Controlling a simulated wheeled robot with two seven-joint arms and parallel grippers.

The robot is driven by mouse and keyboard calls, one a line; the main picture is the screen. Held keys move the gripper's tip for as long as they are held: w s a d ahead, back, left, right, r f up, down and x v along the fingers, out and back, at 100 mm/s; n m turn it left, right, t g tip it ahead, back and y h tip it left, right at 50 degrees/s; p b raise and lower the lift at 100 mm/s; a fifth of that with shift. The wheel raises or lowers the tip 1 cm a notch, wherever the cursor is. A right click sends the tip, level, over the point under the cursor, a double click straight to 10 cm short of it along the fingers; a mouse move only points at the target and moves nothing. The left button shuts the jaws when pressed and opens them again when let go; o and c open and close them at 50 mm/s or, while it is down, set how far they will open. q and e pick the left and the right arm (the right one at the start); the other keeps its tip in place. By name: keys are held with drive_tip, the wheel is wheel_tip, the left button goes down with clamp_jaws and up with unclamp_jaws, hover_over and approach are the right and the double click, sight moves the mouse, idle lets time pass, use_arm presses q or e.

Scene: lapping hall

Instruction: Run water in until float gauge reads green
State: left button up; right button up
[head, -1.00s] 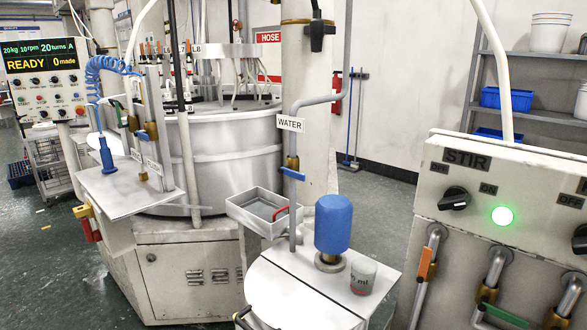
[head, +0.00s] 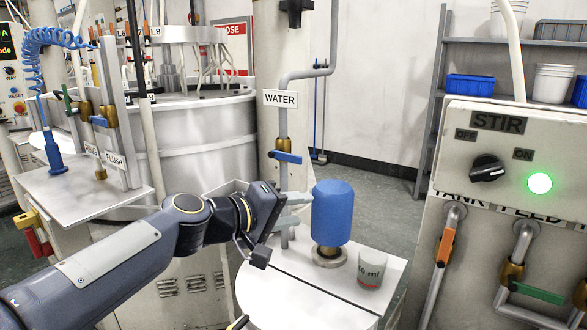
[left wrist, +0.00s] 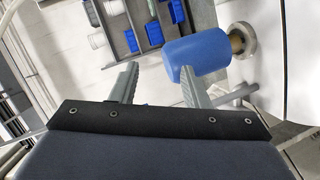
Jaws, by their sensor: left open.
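The water pipe (head: 284,90) carries a WATER label (head: 280,99) and a valve with a blue lever (head: 286,157), which lies roughly level. My left gripper (head: 298,209) is open and empty, below the lever and just left of a blue cylinder (head: 332,212) on the pale tank lid (head: 270,287). In the left wrist view its two fingers (left wrist: 157,82) stand apart, with the blue cylinder (left wrist: 205,50) beside and behind the right finger. The pipe's lower end is hidden behind my gripper. I cannot make out a float gauge.
A 50 ml cup (head: 371,270) stands on the lid near the blue cylinder. The STIR panel (head: 510,150) at right has a lit green lamp (head: 540,183) and several valves below. A side shelf (head: 95,188) with a blue coiled hose (head: 50,45) is at left.

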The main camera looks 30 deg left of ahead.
sight(290, 159)
use_arm(q)
drive_tip(key=w+a+r+n+t+y+b, duration=0.1)
drive_tip(key=w+a+n, duration=0.1)
drive_tip(key=w+a, duration=0.1)
drive_tip(key=w+a+r+n+t+y+b, duration=0.1)
drive_tip(key=w+a+n, duration=0.1)
drive_tip(key=w+a, duration=0.1)
drive_tip(key=w+a+r+n+t+y+b, duration=0.1)
drive_tip(key=w+a+n, duration=0.1)
drive_tip(key=w+a, duration=0.1)
drive_tip(key=shift+w+a+n+t+y, duration=0.2)
drive_tip(key=shift+a+n+t+y, duration=0.1)
drive_tip(key=shift+n+y, duration=0.1)
drive_tip(key=w, duration=0.4)
drive_tip(key=w+p, duration=0.1)
drive_tip(key=w, duration=0.1)
drive_tip(key=shift+w+d+r, duration=0.15)
drive_tip(key=shift+w+r, duration=0.15)
drive_tip(key=shift+r, duration=0.05)
drive_tip(key=shift+w, duration=0.65)
use_arm(e)
wheel_tip(290, 159, down, 3)
use_arm(q)
clamp_jaws()
